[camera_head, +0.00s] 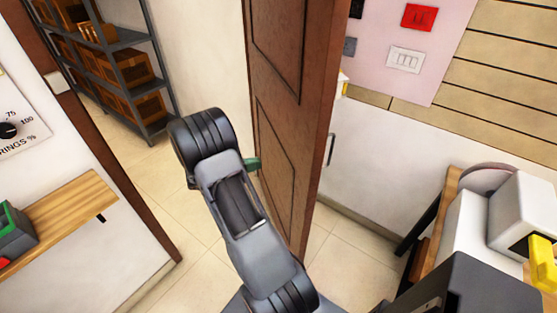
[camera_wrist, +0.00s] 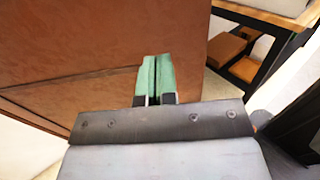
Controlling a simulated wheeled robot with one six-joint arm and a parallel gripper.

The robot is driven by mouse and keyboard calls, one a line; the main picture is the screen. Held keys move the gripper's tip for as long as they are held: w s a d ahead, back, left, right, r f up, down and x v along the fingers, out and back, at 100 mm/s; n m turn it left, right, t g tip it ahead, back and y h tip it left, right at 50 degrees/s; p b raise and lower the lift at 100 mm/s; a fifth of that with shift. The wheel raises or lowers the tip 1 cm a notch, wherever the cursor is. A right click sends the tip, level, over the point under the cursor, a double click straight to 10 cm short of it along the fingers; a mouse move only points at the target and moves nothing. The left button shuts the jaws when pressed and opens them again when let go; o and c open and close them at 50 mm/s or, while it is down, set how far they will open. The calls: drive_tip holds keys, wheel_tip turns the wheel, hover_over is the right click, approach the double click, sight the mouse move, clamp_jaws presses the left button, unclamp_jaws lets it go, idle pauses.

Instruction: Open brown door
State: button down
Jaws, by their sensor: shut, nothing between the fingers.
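The brown door (camera_head: 285,105) stands ajar in the doorway, seen nearly edge-on in the head view, with a gap to the frame on its left. A handle (camera_head: 331,148) shows near its right edge. In the wrist view the door's brown panel (camera_wrist: 100,45) fills the left and middle. My gripper (camera_wrist: 155,60) has green fingers pressed together, with nothing between them, in front of the panel. In the head view my gripper (camera_head: 252,163) is beside the door's left face. I cannot tell whether the fingertips touch it.
Metal shelves (camera_head: 125,65) with wooden crates stand in the room beyond the opening. A wooden wall shelf (camera_head: 60,220) is at the left. A table with a white machine (camera_head: 480,220) stands at the right. Tiled floor shows through the doorway.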

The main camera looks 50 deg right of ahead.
sight(301, 154)
drive_tip(key=p+x, duration=0.3)
drive_tip(key=x, duration=1)
drive_tip(key=shift+s+d, duration=0.2)
drive_tip(key=shift+d, duration=0.05)
